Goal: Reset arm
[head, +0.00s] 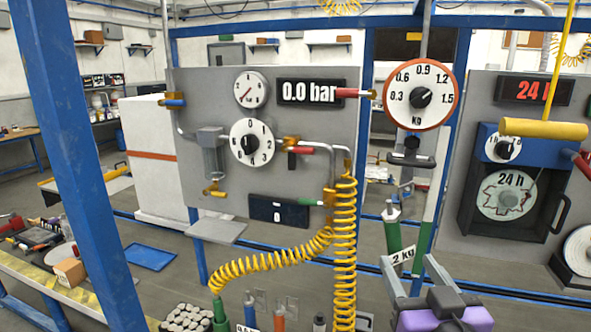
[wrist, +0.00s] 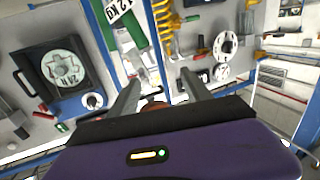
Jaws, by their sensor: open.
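My gripper (head: 413,272) shows at the lower right of the head view, with a purple and dark body and two grey fingers pointing up and spread apart. It is open, and I see nothing held between the fingers. In the wrist view my gripper (wrist: 160,95) also shows with its fingers apart.
A grey panel (head: 215,90) holds gauges, a knob and a 0.0 bar display. A yellow coiled hose (head: 345,240) hangs left of my gripper. A round kg scale (head: 420,96) hangs above. A 24 h recorder (head: 510,195) stands right. A blue post (head: 75,150) rises left.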

